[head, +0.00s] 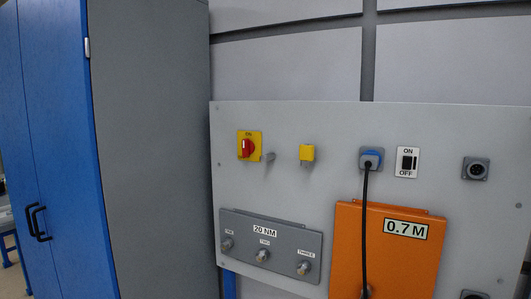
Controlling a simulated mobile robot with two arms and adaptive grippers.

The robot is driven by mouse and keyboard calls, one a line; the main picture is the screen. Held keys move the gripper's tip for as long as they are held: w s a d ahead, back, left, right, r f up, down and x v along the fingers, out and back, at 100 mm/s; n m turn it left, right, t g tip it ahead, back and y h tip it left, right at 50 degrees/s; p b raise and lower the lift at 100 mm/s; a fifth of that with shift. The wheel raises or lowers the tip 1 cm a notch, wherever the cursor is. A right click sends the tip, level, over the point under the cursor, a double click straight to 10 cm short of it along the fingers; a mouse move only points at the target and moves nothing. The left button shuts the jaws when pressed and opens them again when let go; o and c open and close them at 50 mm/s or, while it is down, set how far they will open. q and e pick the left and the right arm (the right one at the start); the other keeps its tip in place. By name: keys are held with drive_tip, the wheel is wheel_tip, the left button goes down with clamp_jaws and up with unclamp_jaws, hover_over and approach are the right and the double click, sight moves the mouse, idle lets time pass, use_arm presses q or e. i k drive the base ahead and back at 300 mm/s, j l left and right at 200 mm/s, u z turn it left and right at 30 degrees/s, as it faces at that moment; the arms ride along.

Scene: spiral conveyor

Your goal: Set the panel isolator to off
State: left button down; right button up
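A grey panel (330,185) on the wall carries the switches. A red rotary knob (248,148) sits on a yellow square plate (257,134) at the panel's upper left. Small lettering above the knob seems to read ON. The knob's handle looks roughly upright, but its exact setting is too small to tell. Farther right is a black switch (406,163) on a white plate marked ON at the top and OFF at the bottom; its position is unclear. Neither of my grippers is in view.
Below are a grey box (270,243) marked 20 NM and an orange box (400,262) marked 0.7 M. A blue-doored cabinet (60,140) stands left.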

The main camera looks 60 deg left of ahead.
sight(248, 147)
drive_tip(key=u, duration=2)
